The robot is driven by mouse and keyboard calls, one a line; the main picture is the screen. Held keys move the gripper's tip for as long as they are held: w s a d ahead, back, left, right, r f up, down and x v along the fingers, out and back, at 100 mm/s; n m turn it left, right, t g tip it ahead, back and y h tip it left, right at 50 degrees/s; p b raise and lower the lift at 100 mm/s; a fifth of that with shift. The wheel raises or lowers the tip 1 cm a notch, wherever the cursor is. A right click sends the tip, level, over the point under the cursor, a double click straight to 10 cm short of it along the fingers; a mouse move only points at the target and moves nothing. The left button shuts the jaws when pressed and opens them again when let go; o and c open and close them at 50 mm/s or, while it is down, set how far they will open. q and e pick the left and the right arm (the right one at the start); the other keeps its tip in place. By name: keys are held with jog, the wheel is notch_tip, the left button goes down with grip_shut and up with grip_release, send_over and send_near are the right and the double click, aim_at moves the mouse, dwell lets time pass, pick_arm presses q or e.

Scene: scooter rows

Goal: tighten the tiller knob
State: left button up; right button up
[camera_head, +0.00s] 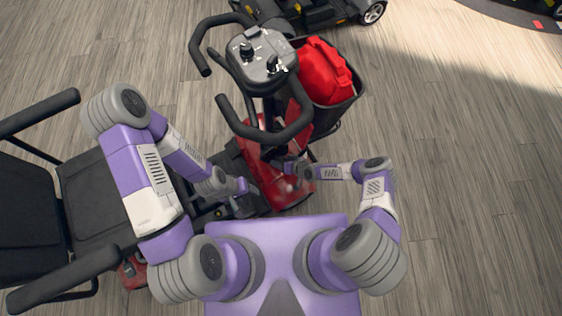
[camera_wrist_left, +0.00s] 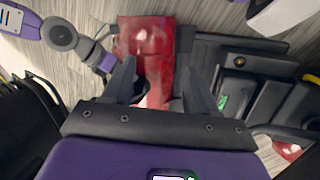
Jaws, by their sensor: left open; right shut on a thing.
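The mobility scooter's tiller has a grey control head (camera_head: 262,62) and black looped handlebars (camera_head: 268,135). Its red body (camera_head: 285,190) is below. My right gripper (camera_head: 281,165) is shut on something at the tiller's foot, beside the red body. The tiller knob cannot be made out separately; that part is small and dark, partly hidden by the gripper. My left gripper (camera_head: 243,188) is open, lower and left of the right one, above the scooter's footwell. In the left wrist view its fingers (camera_wrist_left: 160,68) stand apart, with the red cover (camera_wrist_left: 148,45) seen beyond them.
A black basket (camera_head: 340,112) with a red bag (camera_head: 324,72) hangs on the tiller's right. The scooter's black seat (camera_head: 105,190) with armrests is at left, beside my left arm. Another scooter (camera_head: 315,12) stands at the top. The wooden floor (camera_head: 470,190) at right is clear.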

jog(key=o, duration=1.1)
jog(key=shift+c, duration=0.2)
jog(key=p+v, duration=0.3)
jog(key=v, duration=0.4)
jog(key=shift+d+r, duration=0.15)
jog(key=shift+s, duration=0.15)
